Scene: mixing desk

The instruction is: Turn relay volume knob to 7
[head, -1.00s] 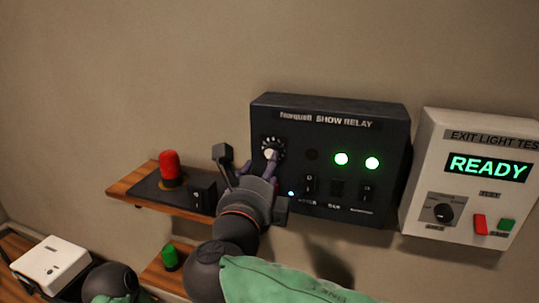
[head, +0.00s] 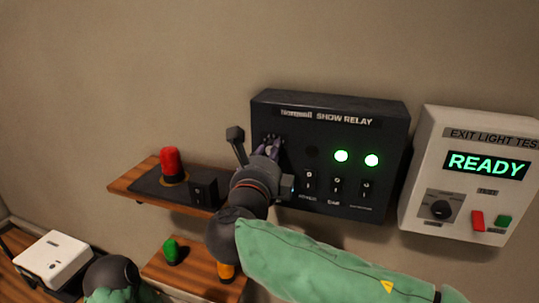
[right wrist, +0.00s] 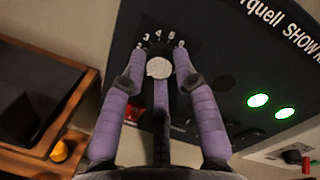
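The show relay (head: 330,190) is a dark box on the wall in the head view. Its volume knob has a pale round face (right wrist: 160,68) in the right wrist view, with a dial scale above it; 3, 4 and 5 are readable. The pointer position is not clear. My right gripper (head: 272,144) is at the box's left side and hides the knob in the head view. In the right wrist view its purple-grey fingers (right wrist: 159,58) are spread on both sides of the knob, with small gaps; a third finger is below. My left gripper is out of view.
Two lit green lamps (head: 356,158) and several toggle switches (head: 335,188) are on the box. A white exit light tester (head: 415,190) reading READY hangs at right.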

